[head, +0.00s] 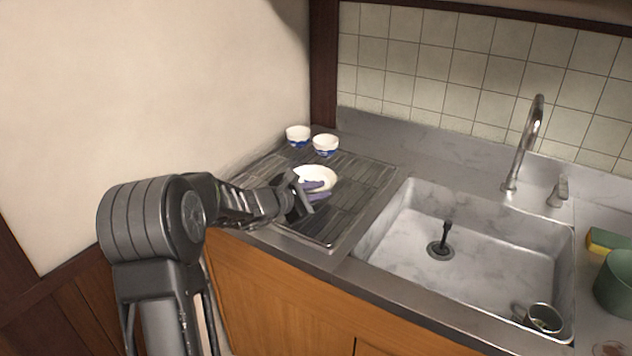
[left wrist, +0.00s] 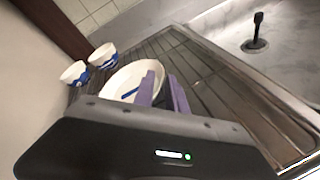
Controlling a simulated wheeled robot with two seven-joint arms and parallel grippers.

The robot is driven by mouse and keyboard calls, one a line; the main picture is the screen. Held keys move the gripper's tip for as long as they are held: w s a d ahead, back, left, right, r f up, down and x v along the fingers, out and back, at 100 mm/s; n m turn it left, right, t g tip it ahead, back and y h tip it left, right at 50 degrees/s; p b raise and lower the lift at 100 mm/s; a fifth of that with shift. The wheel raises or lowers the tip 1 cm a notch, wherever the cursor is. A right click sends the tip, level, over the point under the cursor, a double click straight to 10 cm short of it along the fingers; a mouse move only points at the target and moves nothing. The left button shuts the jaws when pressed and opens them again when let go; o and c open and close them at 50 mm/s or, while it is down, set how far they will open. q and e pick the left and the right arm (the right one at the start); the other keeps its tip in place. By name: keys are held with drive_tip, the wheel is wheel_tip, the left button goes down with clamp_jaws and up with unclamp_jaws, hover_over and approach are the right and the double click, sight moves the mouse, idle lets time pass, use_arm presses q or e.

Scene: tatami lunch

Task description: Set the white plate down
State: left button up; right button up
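The white plate (head: 318,174) is at the dark ribbed draining board, behind my left gripper's fingers. In the left wrist view the plate (left wrist: 122,80) is a shallow white dish with a blue mark, partly covered by a finger. It appears to rest on the board, though its underside is hidden. My left gripper (head: 317,190) has two purple fingers, which show in the left wrist view (left wrist: 164,92) with a gap between them. The fingers are at the plate's near edge; whether they touch it is unclear. My right gripper is not in view.
Two white and blue bowls (head: 298,135) (head: 326,145) stand behind the plate on the draining board (head: 345,205). To the right is a sink (head: 405,245) with a faucet (head: 530,140) and a cup (head: 543,318) in it. A wall is close on the left.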

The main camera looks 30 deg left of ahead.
use_arm(q)
drive_tip(key=shift+c, duration=0.5)
clamp_jaws()
drive_tip(key=shift+s, duration=0.1)
idle(1.1)
